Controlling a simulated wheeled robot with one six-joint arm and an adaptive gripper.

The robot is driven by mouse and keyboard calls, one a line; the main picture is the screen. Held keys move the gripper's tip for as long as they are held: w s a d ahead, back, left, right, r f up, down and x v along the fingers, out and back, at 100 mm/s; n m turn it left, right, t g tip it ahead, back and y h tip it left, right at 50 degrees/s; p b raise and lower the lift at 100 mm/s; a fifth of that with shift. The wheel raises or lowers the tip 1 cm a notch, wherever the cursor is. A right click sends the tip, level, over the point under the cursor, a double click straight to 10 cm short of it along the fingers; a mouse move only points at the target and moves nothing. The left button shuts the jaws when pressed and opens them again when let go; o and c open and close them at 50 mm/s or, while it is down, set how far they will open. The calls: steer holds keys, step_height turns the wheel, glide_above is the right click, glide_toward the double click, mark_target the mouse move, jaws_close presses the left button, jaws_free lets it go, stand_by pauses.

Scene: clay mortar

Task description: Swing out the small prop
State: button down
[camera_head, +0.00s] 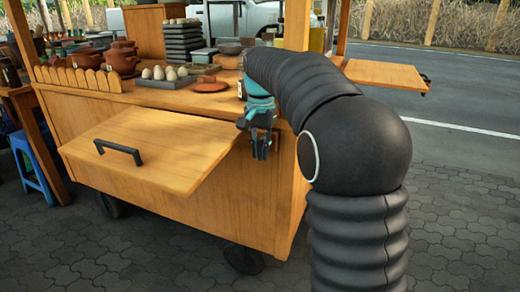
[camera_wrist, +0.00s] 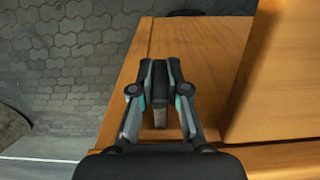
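A wooden fold-out flap (camera_head: 150,150) with a black handle (camera_head: 118,151) stands out from the front of the cart (camera_head: 235,195). I cannot pick out the small prop for certain in either view. My gripper (camera_head: 261,150) points down at the flap's right end, close to the cart front. A dark piece and a pale brown strip show between the fingers. I cannot tell whether they are part of the gripper or something held.
Eggs (camera_head: 165,73) on a tray, clay pots (camera_head: 122,57) and a terracotta lid (camera_head: 209,86) stand on the cart top. A second wooden flap (camera_head: 385,74) sticks out at the right. A blue stool (camera_head: 35,170) stands at the left. The paving (camera_head: 450,220) at the right is clear.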

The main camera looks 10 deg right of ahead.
steer(key=s+a, duration=0.4)
steer(key=shift+a+b, duration=0.2)
steer(key=shift+b, duration=0.2)
steer(key=c, duration=1.2)
jaws_free()
steer(key=shift+w+a, duration=0.1)
steer(key=shift+a, duration=0.05)
steer(key=shift+o, duration=0.2)
steer(key=shift+d, duration=0.2)
steer(key=shift+d, duration=0.15)
step_height(320, 180, up, 12)
steer(key=shift+w, duration=0.1)
